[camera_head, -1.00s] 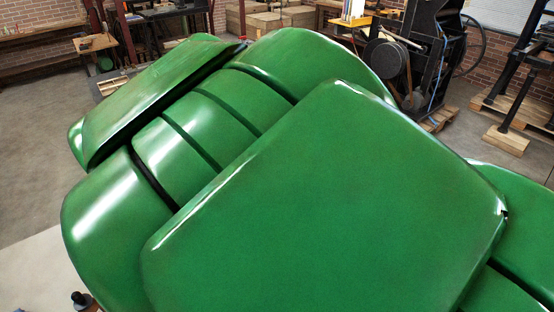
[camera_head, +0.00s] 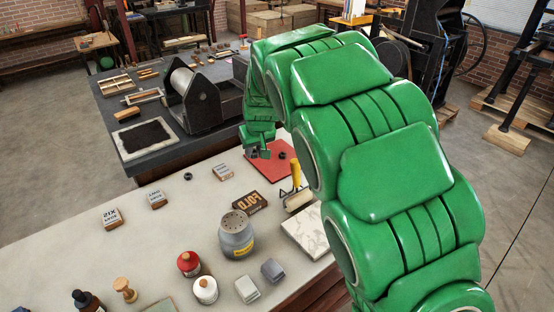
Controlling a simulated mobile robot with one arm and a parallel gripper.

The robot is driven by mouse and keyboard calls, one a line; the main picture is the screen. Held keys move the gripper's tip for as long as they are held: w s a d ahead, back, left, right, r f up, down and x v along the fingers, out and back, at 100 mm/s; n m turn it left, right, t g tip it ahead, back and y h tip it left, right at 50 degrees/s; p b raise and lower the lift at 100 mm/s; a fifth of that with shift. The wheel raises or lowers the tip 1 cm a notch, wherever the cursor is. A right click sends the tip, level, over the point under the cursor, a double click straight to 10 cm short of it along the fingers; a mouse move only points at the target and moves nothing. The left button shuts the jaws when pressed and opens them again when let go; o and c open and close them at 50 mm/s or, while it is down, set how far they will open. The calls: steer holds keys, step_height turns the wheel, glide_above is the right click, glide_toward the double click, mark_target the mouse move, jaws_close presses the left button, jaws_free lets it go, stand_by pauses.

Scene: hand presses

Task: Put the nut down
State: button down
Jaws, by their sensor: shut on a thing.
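My gripper (camera_head: 258,152) is at the end of my green arm, low over the red mat (camera_head: 272,176) at the back of the pale table. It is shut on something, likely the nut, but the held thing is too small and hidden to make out. A small dark round piece (camera_head: 282,155) shows on the mat just right of the gripper. Another small dark, nut-like piece (camera_head: 188,176) lies on the pale table to the left.
Beside the mat are a dark type block (camera_head: 250,202), a yellow-handled roller (camera_head: 296,190) and a small labelled block (camera_head: 223,171). A grey shaker tin (camera_head: 236,234) and bottles stand nearer. A press (camera_head: 190,98) stands on the dark table behind. The pale table's left middle is mostly clear.

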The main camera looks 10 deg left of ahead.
steer(key=w+d, duration=0.6)
steer(key=w, duration=0.2)
glide_above(272, 160)
steer(key=shift+n, duration=0.3)
steer(key=shift+w+f, duration=0.15)
steer(key=shift+f, duration=8.85)
steer(key=shift+f, duration=0.1)
steer(key=c, duration=1.1)
jaws_free()
steer(key=shift+c, duration=0.2)
steer(key=v, duration=1.2)
steer(key=shift+d, duration=0.15)
